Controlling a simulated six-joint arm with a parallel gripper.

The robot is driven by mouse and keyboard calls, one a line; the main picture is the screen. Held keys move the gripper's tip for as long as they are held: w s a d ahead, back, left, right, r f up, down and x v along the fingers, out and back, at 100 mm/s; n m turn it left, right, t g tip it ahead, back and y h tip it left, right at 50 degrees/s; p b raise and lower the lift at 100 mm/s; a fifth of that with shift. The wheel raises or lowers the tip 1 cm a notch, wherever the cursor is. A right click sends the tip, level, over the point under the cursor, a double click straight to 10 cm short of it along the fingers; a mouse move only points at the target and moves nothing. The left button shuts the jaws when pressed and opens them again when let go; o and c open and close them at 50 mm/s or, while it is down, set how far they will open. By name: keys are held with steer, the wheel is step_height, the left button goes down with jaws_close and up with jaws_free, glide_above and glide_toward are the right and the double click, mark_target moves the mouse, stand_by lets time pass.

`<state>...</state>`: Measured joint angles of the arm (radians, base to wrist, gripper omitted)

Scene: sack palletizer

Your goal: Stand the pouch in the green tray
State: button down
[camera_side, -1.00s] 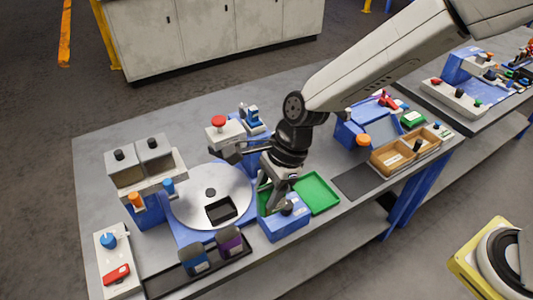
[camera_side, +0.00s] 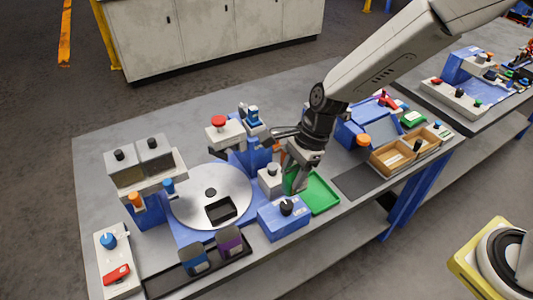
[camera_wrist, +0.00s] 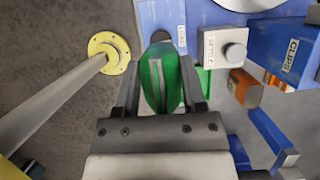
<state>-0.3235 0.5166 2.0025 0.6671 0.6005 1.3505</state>
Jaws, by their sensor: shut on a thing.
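The green pouch (camera_wrist: 160,80) is between the two fingers of my gripper (camera_wrist: 168,88) in the wrist view. In the side view the pouch (camera_side: 291,180) shows as a green patch, partly hidden by my gripper (camera_side: 298,184), at the left end of the green tray. My gripper is shut on the pouch. The green tray (camera_side: 320,193) is a shallow rectangular tray on the grey bench, and its visible floor is bare. A strip of the tray (camera_wrist: 204,80) also shows in the wrist view, beside the right finger. I cannot tell whether the pouch touches the tray.
A blue box with a black knob (camera_side: 285,217) stands in front of the tray. A small grey knobbed box (camera_side: 270,179) is left of my gripper. A round silver turntable (camera_side: 186,200) lies further left. A dark mat (camera_side: 354,182) and wooden bin (camera_side: 397,157) are at right.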

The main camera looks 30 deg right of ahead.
steer(key=w+d+f, duration=0.1)
steer(key=d+f, duration=0.2)
steer(key=d, duration=0.8)
steer(key=shift+w+f, duration=0.3)
steer(key=shift+f, duration=0.1)
steer(key=shift+f, duration=0.2)
steer(key=shift+f, duration=4.1)
steer(key=shift+f, duration=0.15)
steer(key=shift+c, duration=0.4)
jaws_free()
step_height(320, 180, up, 8)
